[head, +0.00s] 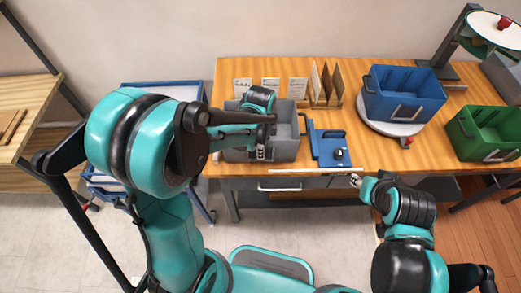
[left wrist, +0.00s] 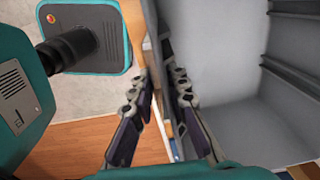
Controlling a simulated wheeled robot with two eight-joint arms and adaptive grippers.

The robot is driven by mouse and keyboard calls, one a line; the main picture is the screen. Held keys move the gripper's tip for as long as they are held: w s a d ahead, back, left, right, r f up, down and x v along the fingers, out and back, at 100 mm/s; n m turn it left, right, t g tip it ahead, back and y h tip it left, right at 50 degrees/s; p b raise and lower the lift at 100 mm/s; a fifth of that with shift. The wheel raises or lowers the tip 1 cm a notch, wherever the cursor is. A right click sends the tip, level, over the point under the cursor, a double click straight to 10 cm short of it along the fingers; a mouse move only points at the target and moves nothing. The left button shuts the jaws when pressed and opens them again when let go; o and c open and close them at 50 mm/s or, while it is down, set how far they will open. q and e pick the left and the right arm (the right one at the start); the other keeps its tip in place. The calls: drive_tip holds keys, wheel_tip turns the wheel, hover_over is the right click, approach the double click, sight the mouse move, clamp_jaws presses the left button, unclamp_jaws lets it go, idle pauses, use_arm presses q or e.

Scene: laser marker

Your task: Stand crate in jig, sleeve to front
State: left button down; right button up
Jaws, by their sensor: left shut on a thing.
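The grey crate (head: 287,118) is at the left half of the bench, open side up. My left gripper (head: 262,153) is over its front wall. In the left wrist view my left gripper (left wrist: 162,108) has one finger on each side of a crate wall, shut on it, and the grey interior (left wrist: 215,50) fills the right. Whether the crate touches the bench I cannot tell. A blue fixture (head: 325,150) with a dark knob, seemingly the jig, lies just right of the crate. My arm and gripper hide the crate's front, so its sleeve is not clear. My right gripper (head: 356,182) is off the bench's front edge, its fingers too small to read.
A blue crate (head: 388,85) with a metal frame on its front stands on a round turntable (head: 372,125). A green crate (head: 490,125) is at far right. Bare wood (head: 372,157) lies right of the fixture.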

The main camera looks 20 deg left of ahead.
use_arm(q)
drive_tip(key=shift+f, duration=0.15)
drive_tip(key=c, duration=1.5)
unclamp_jaws()
drive_tip(key=shift+r, duration=0.5)
wheel_tip(320, 180, up, 11)
drive_tip(key=p, duration=0.3)
drive_tip(key=s+a+r+n+t, duration=0.1)
drive_tip(key=s+n+t, duration=0.1)
drive_tip(key=n, duration=0.3)
drive_tip(key=s+a+r+n+t, duration=0.2)
drive_tip(key=s+n, duration=0.3)
drive_tip(key=s+a+r+n+t, duration=0.1)
drive_tip(key=s+r+n+t, duration=0.1)
drive_tip(key=s+n+t, duration=0.1)
drive_tip(key=shift+s+a+r+n, duration=0.15)
drive_tip(key=shift+a+n, duration=0.2)
drive_tip(key=shift+n, duration=0.55)
